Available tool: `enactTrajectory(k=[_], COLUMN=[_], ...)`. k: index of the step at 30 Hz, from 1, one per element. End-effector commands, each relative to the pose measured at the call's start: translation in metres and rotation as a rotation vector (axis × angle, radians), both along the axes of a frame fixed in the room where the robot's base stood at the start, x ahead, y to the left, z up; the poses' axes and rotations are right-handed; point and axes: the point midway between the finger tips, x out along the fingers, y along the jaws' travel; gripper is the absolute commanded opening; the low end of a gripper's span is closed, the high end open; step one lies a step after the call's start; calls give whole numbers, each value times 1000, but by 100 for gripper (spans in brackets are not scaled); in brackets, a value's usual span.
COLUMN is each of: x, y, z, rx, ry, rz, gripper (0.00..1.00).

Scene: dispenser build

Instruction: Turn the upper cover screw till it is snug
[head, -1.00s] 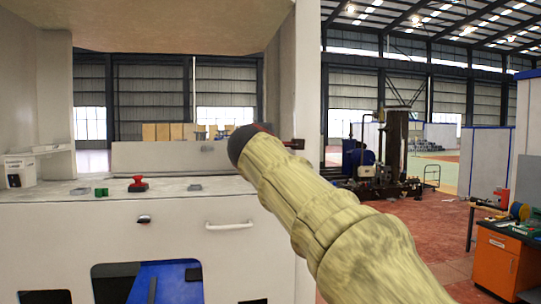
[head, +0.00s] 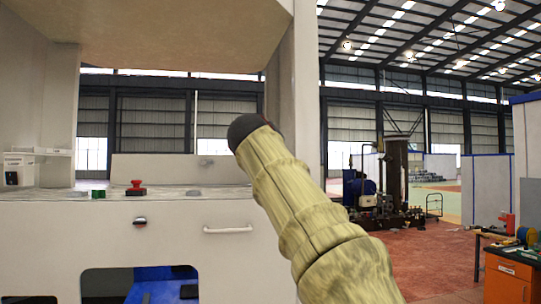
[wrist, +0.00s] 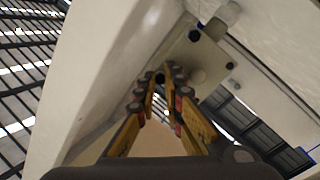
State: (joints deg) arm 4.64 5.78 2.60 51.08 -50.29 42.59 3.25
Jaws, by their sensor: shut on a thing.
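In the wrist view, my gripper (wrist: 161,80) has its two yellow-and-dark fingers nearly together at a pale cover plate (wrist: 208,58). A small dark round screw head (wrist: 160,78) shows between the fingertips, at the plate's edge. The fingers are shut on it, though the contact is small and partly hidden. I cannot tell from this view which screw is the upper one. In the head view, my forearm hides the gripper and the plate.
The white dispenser cabinet (head: 170,235) fills the left, with a handle (head: 228,229) and a red button (head: 136,187). A white post (head: 302,90) stands behind my arm. A pale wall (wrist: 95,70) runs close beside the fingers. An orange bench (head: 509,276) stands at right.

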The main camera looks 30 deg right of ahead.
Motion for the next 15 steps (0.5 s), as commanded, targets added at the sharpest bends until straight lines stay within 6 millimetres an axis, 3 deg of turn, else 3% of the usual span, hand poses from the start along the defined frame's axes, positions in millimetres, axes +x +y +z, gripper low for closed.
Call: enactTrajectory(k=[15], x=[3], y=[0], z=[-7], rx=[396], ry=[-278], rz=[-2], gripper=[0])
